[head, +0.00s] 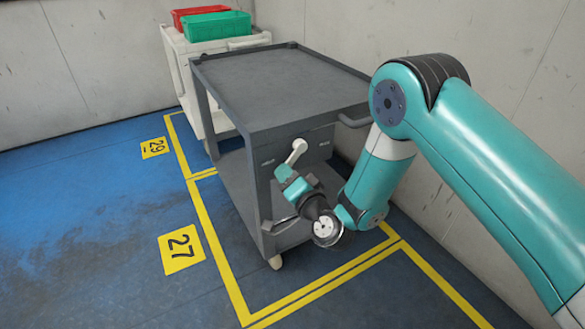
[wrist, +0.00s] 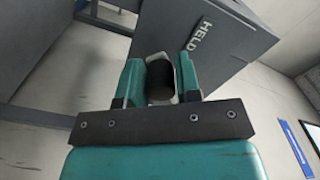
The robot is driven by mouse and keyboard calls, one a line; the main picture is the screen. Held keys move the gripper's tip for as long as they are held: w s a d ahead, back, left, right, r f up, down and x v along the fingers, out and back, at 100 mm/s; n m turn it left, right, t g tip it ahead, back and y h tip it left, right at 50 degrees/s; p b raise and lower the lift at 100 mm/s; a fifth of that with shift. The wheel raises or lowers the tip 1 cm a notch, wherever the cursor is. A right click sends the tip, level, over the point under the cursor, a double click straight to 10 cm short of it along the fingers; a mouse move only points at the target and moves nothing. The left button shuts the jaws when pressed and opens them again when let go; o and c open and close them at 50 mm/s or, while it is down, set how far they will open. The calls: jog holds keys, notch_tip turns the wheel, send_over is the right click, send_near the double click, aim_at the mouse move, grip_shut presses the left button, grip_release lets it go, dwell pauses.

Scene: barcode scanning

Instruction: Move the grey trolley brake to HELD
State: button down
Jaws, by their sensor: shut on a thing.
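The grey trolley (head: 285,85) stands in the floor bay by the right wall. On its near end panel is the brake lever (head: 297,151), with a pale arm slanting down and left from its upper end. Small labels flank the lever, too blurred to read in the head view. My gripper (head: 284,173) is at the lower end of the lever. In the wrist view, the fingers of my gripper (wrist: 160,78) are shut around the lever's dark grip (wrist: 160,92). The HELD label (wrist: 201,33) shows on the panel to the right of the grip.
A pale trolley (head: 195,75) with a red crate (head: 190,14) and a green crate (head: 222,26) stands behind. The grey trolley's handle (head: 354,121) sticks out near my arm. Yellow lines (head: 215,240) mark the bay. The blue floor to the left is clear.

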jog(key=shift+s+a+r, duration=0.2)
jog(key=shift+a+r, duration=0.05)
jog(key=shift+a, duration=0.2)
jog(key=c, duration=0.9)
grip_release()
jog(key=shift+d, duration=0.1)
jog(key=shift+d, duration=0.1)
